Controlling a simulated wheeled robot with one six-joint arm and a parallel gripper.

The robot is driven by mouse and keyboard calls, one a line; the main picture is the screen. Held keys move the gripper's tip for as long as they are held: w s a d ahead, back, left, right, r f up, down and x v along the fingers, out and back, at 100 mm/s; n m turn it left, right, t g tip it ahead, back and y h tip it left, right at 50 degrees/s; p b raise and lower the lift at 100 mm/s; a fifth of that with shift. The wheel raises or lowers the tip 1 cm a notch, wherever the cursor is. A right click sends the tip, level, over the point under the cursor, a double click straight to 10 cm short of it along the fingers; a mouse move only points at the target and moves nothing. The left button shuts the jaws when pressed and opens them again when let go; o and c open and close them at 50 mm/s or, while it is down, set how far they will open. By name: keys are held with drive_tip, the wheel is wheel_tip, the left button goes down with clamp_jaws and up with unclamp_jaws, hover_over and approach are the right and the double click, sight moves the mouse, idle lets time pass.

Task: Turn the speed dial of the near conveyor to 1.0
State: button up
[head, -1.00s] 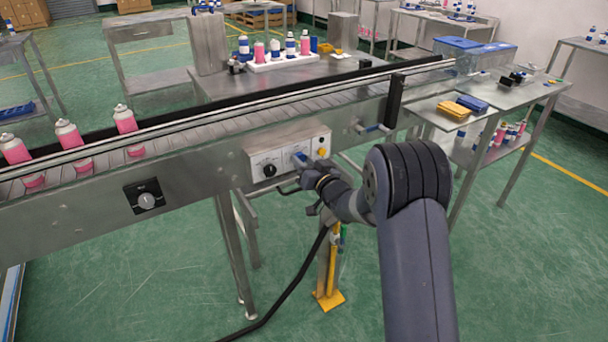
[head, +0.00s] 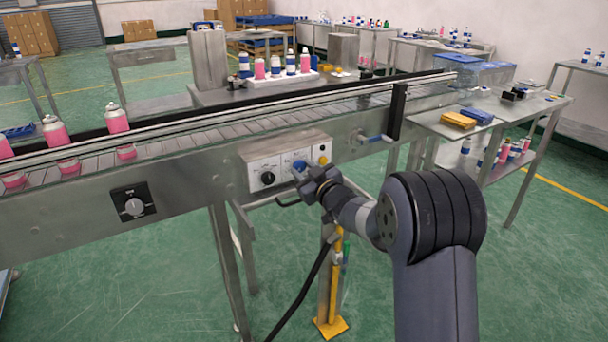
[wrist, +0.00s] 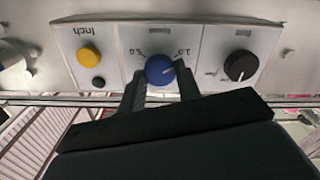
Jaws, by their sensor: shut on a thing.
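The blue speed dial (wrist: 159,70) is on the control panel (head: 258,160) of the near conveyor (head: 85,188). In the wrist view, the panel appears upside down. Labels reading 5.0 and 1.0 lie just past the dial, and its white pointer mark faces right, roughly towards the 1.0 side; exact alignment is too small to tell. My gripper (wrist: 160,82) is shut on the dial, with one finger on each side. In the head view, my gripper (head: 312,177) hides part of the dial (head: 299,166).
A black knob (wrist: 240,66) and a yellow button (wrist: 89,54) flank the dial. A yellow-footed post (head: 330,326) stands below my wrist.

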idle(0.4)
drive_tip(key=o, duration=1)
drive_tip(key=shift+d, duration=0.1)
drive_tip(key=v, duration=1)
drive_tip(key=shift+s+d, duration=0.2)
drive_tip(key=shift+s, duration=0.1)
